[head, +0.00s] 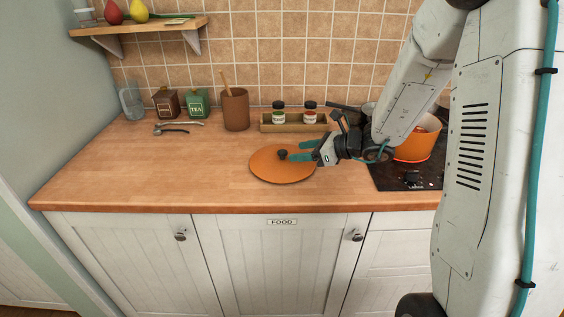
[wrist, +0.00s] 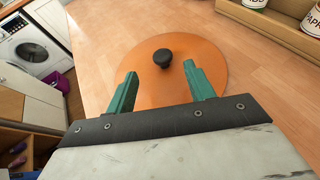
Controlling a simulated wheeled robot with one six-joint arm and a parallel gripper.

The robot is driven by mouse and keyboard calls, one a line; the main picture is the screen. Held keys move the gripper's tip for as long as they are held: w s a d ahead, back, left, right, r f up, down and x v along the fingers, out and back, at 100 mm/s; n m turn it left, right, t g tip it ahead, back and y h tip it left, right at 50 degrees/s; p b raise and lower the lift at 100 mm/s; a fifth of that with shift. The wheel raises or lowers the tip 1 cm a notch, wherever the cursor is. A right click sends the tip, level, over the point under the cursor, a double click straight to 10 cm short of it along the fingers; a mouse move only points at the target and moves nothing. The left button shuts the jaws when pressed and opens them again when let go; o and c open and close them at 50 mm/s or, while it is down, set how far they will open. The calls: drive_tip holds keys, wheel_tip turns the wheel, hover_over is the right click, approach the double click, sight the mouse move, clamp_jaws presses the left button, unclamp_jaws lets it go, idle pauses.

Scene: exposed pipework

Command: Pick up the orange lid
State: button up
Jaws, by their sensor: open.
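The orange lid (head: 270,168) lies flat on the wooden countertop, a round disc with a dark knob (head: 282,154) in its middle. The lid also shows in the wrist view (wrist: 210,59), with its black knob (wrist: 163,58) upright. My gripper (head: 297,156) is over the right part of the lid, its teal fingers pointing left toward the knob. In the wrist view the two fingers (wrist: 158,76) are apart, with nothing held between them. The knob appears just beyond the fingertips, roughly midway between them.
An orange pot (head: 417,140) stands on the black hob (head: 398,178) at right, partly behind my arm. A wooden spice rack (head: 293,123) with jars and a brown utensil pot (head: 236,110) stand behind the lid.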

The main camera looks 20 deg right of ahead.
sight(282, 151)
drive_tip(key=x, duration=0.5)
drive_tip(key=shift+w+d+r, duration=0.1)
drive_tip(key=shift+w+r, duration=0.1)
clamp_jaws()
